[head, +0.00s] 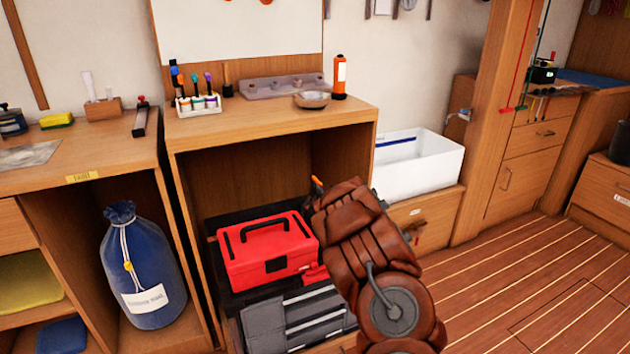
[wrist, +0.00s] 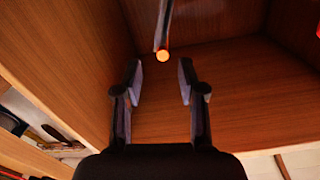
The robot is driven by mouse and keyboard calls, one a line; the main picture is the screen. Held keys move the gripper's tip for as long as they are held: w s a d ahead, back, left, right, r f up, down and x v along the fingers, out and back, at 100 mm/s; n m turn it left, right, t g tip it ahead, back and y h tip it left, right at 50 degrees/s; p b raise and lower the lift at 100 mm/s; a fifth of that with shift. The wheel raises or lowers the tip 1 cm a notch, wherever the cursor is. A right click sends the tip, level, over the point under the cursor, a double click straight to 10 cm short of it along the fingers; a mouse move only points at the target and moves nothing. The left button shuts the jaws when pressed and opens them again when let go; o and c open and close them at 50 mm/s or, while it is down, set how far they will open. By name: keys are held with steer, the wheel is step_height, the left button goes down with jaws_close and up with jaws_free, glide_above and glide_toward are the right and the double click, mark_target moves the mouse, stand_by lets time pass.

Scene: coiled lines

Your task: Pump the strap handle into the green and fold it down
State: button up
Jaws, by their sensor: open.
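My gripper (wrist: 160,78) is open in the wrist view, its two dark fingers apart with nothing between them that I can see touching. A thin dark bar with a glowing orange round end (wrist: 163,56) comes down from the top edge and ends between and just beyond the fingertips. It looks like the strap handle. In the head view a small orange tip (head: 317,181) shows beside my brown arm at the cabinet opening; my arm hides the gripper there. The strap itself and any green zone cannot be made out.
A red toolbox (head: 262,262) sits in the open cabinet bay, above a grey and black case (head: 290,322). The cabinet's wooden walls are close around my gripper. A white bin (head: 425,172) stands to the right. A blue bag (head: 143,275) stands left. The floor at right is clear.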

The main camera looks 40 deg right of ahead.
mark_target(317, 180)
steer(key=shift+a+b+x, duration=0.1)
steer(key=shift+b+x, duration=0.35)
steer(key=shift+x, duration=1.5)
steer(key=shift+a+b+x, duration=0.15)
steer(key=shift+b+x, duration=0.3)
steer(key=shift+x, duration=1.5)
steer(key=shift+w, duration=0.1)
jaws_close()
